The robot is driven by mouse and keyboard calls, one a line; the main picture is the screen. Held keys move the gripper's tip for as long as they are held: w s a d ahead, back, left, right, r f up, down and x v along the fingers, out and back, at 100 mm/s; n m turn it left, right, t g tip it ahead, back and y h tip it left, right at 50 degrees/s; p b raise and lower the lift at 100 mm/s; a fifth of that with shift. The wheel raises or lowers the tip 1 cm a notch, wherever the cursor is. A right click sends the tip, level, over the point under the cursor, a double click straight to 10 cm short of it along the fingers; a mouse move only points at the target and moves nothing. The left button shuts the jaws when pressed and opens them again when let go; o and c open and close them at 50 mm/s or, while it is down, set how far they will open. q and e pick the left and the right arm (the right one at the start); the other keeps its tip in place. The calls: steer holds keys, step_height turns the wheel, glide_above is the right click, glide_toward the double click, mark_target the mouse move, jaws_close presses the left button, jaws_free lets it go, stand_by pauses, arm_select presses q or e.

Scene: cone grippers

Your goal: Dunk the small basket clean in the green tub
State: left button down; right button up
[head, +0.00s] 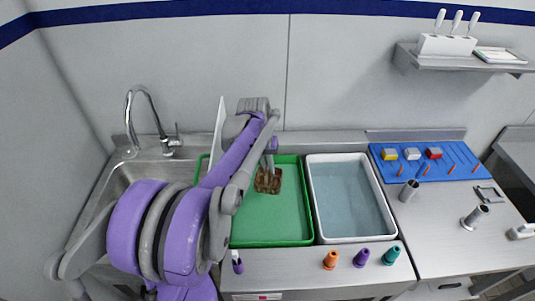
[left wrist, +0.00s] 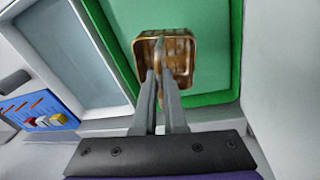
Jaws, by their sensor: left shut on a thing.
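The small basket (head: 267,181) is brown, with dark and lighter patches. It is over the green tub (head: 296,203), within its rim near the back. My left gripper (head: 268,165) is shut on the basket. In the left wrist view the fingers (left wrist: 160,75) meet at the basket (left wrist: 182,48), across its middle. The green tub's inside looks plain green. I cannot tell whether the basket touches its surface or hangs above it. My arm hides the tub's left side in the head view. My right gripper is not in view.
A white tub (head: 318,198) with grey-blue contents stands right of the green one. A sink with a faucet (head: 146,110) is at the left. Orange, purple and teal cone-like pieces (head: 361,258) stand in front. A blue board (head: 434,165) with small blocks lies at the right.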

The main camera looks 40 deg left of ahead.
mark_target(270, 183)
arm_select(q)
steer(key=shift+w+a+f, duration=0.1)
steer(key=shift+w+a, duration=0.05)
steer(key=shift+w, duration=0.05)
steer(key=shift+s+f, duration=0.2)
steer(key=shift+f, duration=0.55)
step_height(270, 183, down, 4)
steer(key=shift+w+r, duration=0.1)
steer(key=shift+r, duration=0.1)
step_height(270, 183, down, 3)
steer(key=shift+r+b, duration=0.15)
steer(key=shift+b, duration=0.5)
steer(key=shift+f+b, duration=0.35)
steer(key=shift+f, duration=0.45)
steer(key=shift+f+b, duration=1.15)
steer(key=shift+f, duration=1.7)
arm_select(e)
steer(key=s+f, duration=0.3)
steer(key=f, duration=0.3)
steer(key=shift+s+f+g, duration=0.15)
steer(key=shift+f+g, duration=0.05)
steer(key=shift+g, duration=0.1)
arm_select(q)
steer(key=shift+r, duration=0.15)
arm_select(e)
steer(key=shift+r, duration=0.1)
